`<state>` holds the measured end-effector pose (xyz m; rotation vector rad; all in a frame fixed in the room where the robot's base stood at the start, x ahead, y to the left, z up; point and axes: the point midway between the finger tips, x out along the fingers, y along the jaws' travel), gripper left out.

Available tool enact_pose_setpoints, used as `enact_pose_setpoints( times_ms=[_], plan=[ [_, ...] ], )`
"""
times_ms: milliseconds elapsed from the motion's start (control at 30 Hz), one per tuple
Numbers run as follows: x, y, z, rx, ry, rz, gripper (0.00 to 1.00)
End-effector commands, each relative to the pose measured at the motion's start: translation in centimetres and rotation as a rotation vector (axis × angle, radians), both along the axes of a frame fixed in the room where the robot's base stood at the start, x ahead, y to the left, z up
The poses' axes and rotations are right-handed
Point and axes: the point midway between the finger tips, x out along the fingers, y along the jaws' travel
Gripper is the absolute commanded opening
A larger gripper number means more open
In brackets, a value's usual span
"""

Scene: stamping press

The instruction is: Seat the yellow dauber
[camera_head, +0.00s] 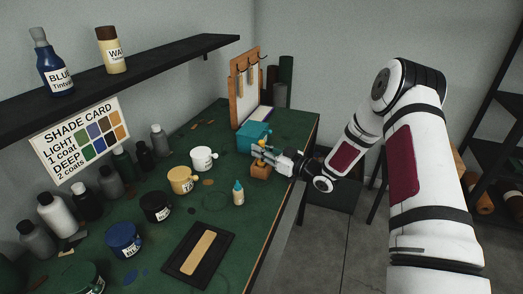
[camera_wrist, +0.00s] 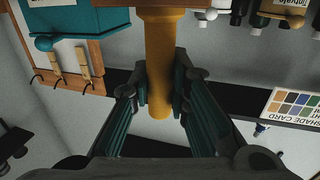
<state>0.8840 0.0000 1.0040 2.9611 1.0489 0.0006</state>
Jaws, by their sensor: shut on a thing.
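The yellow dauber (camera_wrist: 160,62) is an upright yellow cylinder between the fingers of my gripper (camera_wrist: 162,95) in the wrist view. My gripper is shut on it. Its lower end meets a brown wooden block (camera_wrist: 180,4) at the top edge of that picture; I cannot tell how deep it sits there. In the head view my gripper (camera_head: 263,154) is at the right side of the bench, just above the small wooden block (camera_head: 260,172), with little of the dauber showing.
A teal box (camera_head: 251,136) stands close behind my gripper. A pegboard with hooks (camera_head: 237,95) stands behind it. A small teal-capped bottle (camera_head: 238,197), a white pot (camera_head: 203,161) and a yellow pot (camera_head: 182,182) stand to the left. A dark tray (camera_head: 172,266) lies in front.

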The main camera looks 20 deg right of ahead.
Motion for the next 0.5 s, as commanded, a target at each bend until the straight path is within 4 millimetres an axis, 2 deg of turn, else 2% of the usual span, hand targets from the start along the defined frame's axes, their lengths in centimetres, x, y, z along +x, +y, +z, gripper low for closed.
enact_pose_setpoints(
  times_ms=[33, 100, 500],
  plan=[
    [-0.02, 0.0, -0.08, 0.0, 0.002, 0.0, 0.23],
    [-0.02, 0.0, -0.08, 0.0, 0.002, 0.0, 0.39],
    [-0.42, -0.38, -0.08, 0.0, 0.002, -0.001, 0.4]
  ],
)
